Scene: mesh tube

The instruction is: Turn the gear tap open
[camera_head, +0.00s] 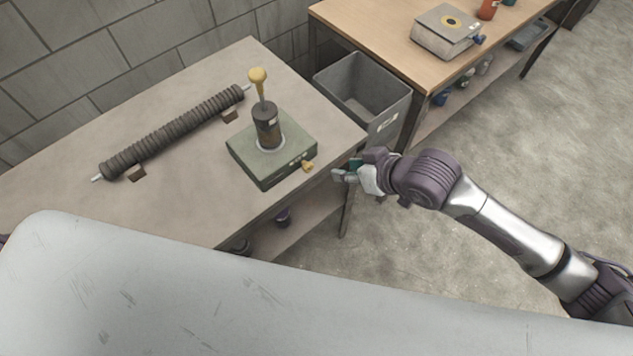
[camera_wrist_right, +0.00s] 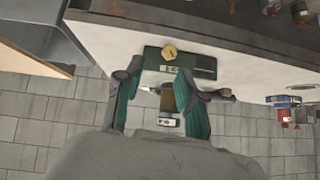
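A green box (camera_head: 272,150) sits on the near-left table, with a dark cylinder (camera_head: 267,128) standing on top and a yellow knob (camera_head: 258,76) on a stem above it. A small yellow tap (camera_head: 308,166) sticks out of the box's front face. It also shows in the right wrist view (camera_wrist_right: 169,51), beyond the fingertips. My right gripper (camera_head: 345,175) is to the right of the tap, past the table's edge, and apart from it. Its fingers (camera_wrist_right: 158,85) are spread with nothing held between them. My left gripper is not in view.
A ribbed dark roll (camera_head: 173,132) on a rod lies along the back of the table (camera_head: 205,210). A grey bin (camera_head: 365,92) stands between this table and a wooden bench (camera_head: 372,45). A pale smooth surface (camera_head: 250,305) fills the foreground.

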